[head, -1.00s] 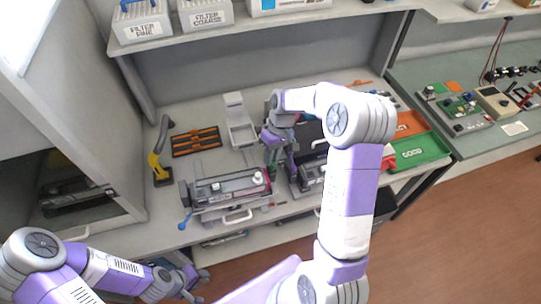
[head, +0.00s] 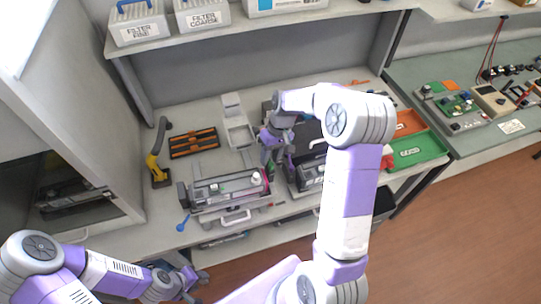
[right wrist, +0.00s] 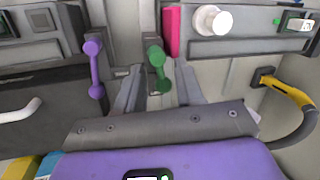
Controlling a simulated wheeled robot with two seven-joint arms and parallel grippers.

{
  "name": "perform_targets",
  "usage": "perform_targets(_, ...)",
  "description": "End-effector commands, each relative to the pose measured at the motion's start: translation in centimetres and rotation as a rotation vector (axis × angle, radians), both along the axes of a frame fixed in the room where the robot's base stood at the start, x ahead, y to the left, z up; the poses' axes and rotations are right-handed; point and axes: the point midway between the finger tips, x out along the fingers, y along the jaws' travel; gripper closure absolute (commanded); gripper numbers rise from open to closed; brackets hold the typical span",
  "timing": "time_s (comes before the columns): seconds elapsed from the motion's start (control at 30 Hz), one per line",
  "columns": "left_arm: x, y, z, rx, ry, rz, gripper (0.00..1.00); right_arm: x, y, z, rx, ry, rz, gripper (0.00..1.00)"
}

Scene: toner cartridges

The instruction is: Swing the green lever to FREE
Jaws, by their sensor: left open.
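The green lever (right wrist: 157,68) shows in the right wrist view, a dumbbell-shaped bar standing nearly upright in the picture. My right gripper (right wrist: 160,72) is open, with a grey finger on each side of the lever and gaps showing beside it. Whether a finger touches it I cannot tell. In the head view my right gripper (head: 271,166) is over the gap between two grey units, and only a bit of green shows beneath it. A purple lever (right wrist: 94,68) stands to the left of the green one in the wrist view. My left gripper (head: 198,284) is open and empty at the lower left, off the bench.
A grey unit (head: 215,205) with a white knob and a pink end is left of my right gripper. My right arm hides some of the bench.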

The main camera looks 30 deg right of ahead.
Motion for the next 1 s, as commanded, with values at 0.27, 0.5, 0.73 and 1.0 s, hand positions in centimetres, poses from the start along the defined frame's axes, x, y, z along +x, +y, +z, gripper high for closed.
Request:
perform_targets(0.27, 0.0, 0.0, 0.0, 0.0, 0.0, 0.0, 0.57, 0.0, 0.0, 0.0, -0.001, -0.001, 0.001, 0.6)
perform_targets(0.5, 0.0, 0.0, 0.2, 0.0, 0.0, 0.0, 0.57, 0.2, -0.8, 2.7, -0.001, -0.005, 0.0, 0.6)
perform_targets(0.73, 0.0, 0.0, 0.4, 0.0, 0.0, 0.0, 0.57, 0.4, -1.8, 6.1, -0.001, -0.004, 0.0, 0.6)
perform_targets(1.0, 0.0, 0.0, 0.5, 0.0, 0.0, 0.0, 0.57, 0.4, -2.2, 7.3, 0.0, 0.0, 0.001, 0.6)
